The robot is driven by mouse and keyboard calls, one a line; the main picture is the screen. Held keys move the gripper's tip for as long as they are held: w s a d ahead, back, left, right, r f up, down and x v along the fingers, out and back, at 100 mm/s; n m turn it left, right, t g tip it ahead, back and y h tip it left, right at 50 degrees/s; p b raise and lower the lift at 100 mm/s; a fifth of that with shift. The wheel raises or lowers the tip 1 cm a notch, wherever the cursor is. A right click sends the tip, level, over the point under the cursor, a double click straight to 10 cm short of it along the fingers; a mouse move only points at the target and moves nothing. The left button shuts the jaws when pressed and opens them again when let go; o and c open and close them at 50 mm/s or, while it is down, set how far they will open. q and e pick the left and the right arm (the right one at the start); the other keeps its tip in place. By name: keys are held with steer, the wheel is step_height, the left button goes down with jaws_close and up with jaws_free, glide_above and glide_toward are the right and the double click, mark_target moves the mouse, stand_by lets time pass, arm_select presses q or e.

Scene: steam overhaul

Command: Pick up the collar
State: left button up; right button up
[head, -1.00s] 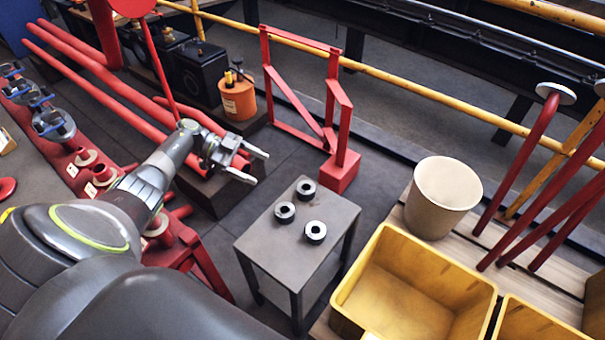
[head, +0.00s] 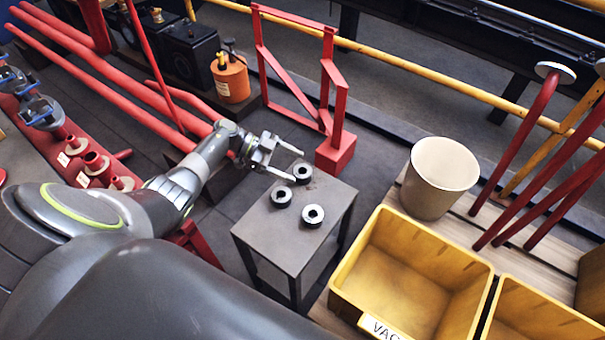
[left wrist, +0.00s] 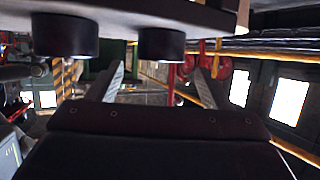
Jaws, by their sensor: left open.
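Three dark ring-shaped collars with pale centres stand on a small grey table (head: 268,243): a far collar (head: 302,173), a left collar (head: 281,197) and a near-right collar (head: 313,215). My left gripper (head: 297,165) is open and empty, its two pale fingers pointing right at the table's far left edge. Its fingertips are close to the far collar; I cannot tell whether they touch it. In the left wrist view, which looks upside down, two dark collars (left wrist: 66,35) (left wrist: 160,45) show at the top, beyond the open fingers. My right gripper is out of view.
A yellow bin (head: 345,290) and a beige bucket (head: 440,175) stand on a wooden surface to the right. A red frame (head: 334,153) rises behind the table.

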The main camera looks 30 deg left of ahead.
mark_target(309, 172)
arm_select(q)
steer(key=x, duration=0.5)
steer(key=shift+a+f+b, duration=0.2)
steer(key=shift+f+b, duration=0.15)
steer(key=shift+b, duration=0.05)
steer(key=shift+c, duration=0.2)
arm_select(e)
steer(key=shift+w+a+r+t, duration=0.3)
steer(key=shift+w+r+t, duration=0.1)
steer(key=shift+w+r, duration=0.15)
arm_select(q)
steer(key=c, duration=1.4)
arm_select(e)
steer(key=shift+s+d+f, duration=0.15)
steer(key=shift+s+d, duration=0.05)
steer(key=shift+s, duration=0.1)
arm_select(q)
steer(key=shift+o, duration=0.2)
steer(key=shift+r, duration=0.1)
